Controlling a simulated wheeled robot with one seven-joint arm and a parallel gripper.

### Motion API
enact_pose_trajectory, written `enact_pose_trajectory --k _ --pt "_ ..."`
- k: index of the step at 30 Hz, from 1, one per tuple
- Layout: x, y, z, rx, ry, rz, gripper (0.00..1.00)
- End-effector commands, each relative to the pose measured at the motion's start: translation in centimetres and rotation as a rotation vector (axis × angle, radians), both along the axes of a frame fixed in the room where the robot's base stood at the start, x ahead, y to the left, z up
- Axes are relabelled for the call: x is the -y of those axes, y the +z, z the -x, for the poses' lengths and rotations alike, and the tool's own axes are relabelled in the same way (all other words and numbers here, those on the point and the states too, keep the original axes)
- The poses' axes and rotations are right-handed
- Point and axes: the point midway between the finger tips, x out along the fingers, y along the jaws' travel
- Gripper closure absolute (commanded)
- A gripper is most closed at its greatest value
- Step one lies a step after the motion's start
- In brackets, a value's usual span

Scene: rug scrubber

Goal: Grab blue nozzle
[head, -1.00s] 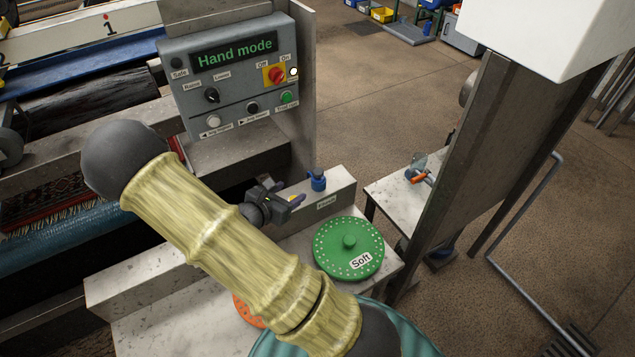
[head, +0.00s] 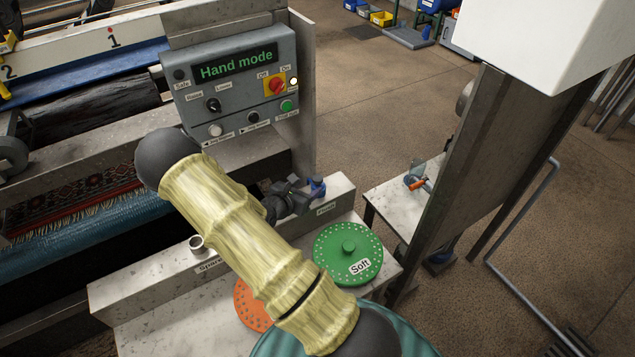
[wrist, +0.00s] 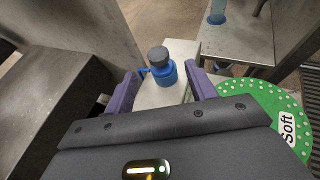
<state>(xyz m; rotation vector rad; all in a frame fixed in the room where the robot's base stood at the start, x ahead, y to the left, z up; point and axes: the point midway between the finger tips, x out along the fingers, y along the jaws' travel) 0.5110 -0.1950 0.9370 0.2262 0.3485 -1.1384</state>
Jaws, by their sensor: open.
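The blue nozzle (head: 317,187) stands upright on the metal ledge by the label at its right end. In the wrist view the nozzle (wrist: 160,69) has a blue body, a dark grey top and a small side spout. My gripper (head: 304,196) is close beside it in the head view. In the wrist view my gripper (wrist: 160,88) is open, with its purple fingers to the left and right of the nozzle. The nozzle shows between and slightly beyond the fingertips. I cannot tell whether either finger touches it.
A green disc marked Soft (head: 347,255) lies right of the ledge, and an orange disc (head: 251,306) is partly hidden by my arm. A metal ring (head: 197,245) sits on the ledge's left part. The control panel (head: 236,84) stands behind. A side table (head: 390,205) is at right.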

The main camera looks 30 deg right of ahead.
Motion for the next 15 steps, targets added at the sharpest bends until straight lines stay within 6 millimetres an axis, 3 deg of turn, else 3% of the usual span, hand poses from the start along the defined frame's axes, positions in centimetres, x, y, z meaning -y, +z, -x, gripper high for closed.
enact_pose_trajectory --k 5,15 --pt "2.1 -0.8 -0.9 0.001 -0.002 0.001 0.44" --pt "2.3 -1.0 -1.0 0.001 0.000 0.001 0.44"
